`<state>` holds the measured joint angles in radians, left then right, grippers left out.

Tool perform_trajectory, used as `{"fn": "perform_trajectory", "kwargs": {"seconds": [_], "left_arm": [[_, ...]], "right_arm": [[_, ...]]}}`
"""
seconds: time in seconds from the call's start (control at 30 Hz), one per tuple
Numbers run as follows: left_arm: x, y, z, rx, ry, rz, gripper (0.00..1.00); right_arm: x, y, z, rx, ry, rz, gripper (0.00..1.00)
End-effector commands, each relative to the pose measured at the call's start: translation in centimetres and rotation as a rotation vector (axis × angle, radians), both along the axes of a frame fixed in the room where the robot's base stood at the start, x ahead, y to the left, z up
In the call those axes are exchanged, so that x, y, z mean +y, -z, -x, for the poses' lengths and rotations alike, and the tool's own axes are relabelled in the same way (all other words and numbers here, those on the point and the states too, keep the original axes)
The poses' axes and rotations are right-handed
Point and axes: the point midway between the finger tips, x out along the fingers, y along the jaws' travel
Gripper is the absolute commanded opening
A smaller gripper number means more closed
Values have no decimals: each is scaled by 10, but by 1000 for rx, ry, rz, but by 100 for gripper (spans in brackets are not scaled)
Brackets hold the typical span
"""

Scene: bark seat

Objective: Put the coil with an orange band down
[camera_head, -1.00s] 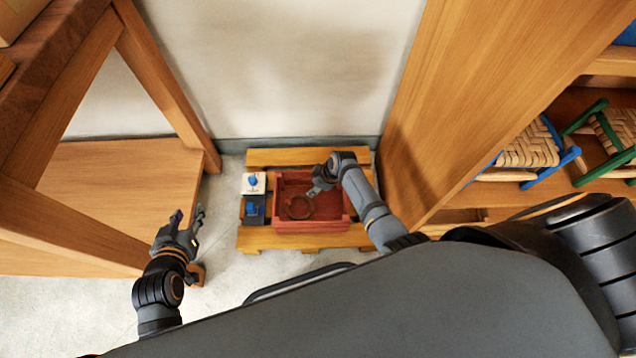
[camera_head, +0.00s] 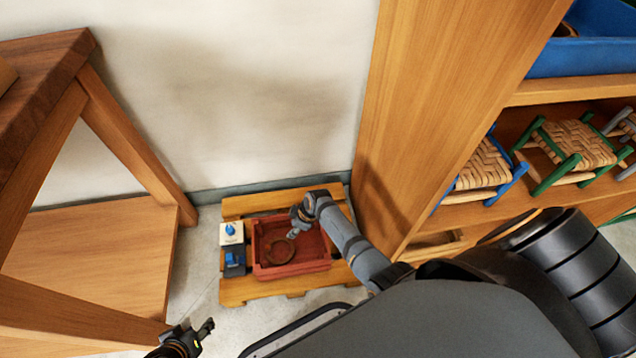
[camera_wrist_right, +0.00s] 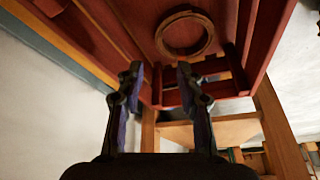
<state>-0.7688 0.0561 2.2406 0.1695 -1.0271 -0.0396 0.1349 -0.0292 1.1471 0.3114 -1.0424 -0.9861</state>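The coil (camera_head: 279,252) is a brown ring lying inside the red crate (camera_head: 289,270); an orange band cannot be made out on it. In the right wrist view the coil (camera_wrist_right: 185,33) lies beyond my fingertips, apart from them. My right gripper (camera_head: 296,230) is over the crate, just up and right of the coil in the head view. Its two fingers (camera_wrist_right: 159,76) stand apart with nothing between them. My left gripper (camera_head: 190,336) is at the bottom edge of the head view, partly cut off, with its fingers apart and empty.
The crate stands on a wooden pallet (camera_head: 287,290), beside a white box (camera_head: 231,232) and a dark box (camera_head: 234,262) with blue tops. A wooden bench (camera_head: 85,250) is at left. A tall wooden shelf (camera_head: 440,110) with small woven stools (camera_head: 568,143) is at right.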

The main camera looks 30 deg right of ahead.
Motion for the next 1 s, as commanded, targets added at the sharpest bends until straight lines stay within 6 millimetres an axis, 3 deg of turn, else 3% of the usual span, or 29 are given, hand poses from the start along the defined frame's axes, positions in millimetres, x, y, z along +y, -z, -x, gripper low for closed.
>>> {"fn": "perform_trajectory", "kwargs": {"seconds": [0.07,0.17,0.3,0.4,0.5,0.63,1.0], "left_arm": [[0,0,0,-1,0,0,40],[0,0,0,-1,0,0,40],[0,0,0,-1,0,0,40],[0,0,0,-1,0,0,40],[0,0,0,-1,0,0,40],[0,0,0,-1,0,0,40],[0,0,0,-1,0,0,40]], "right_arm": [[-7,2,17,8,54,0,37],[-23,-3,59,17,212,-4,37],[-44,-40,129,15,485,-36,37],[-52,-75,166,8,641,-70,37],[-55,-104,189,2,745,-102,37],[-57,-121,199,-1,802,-123,37],[-57,-122,199,-2,806,-126,37]]}}
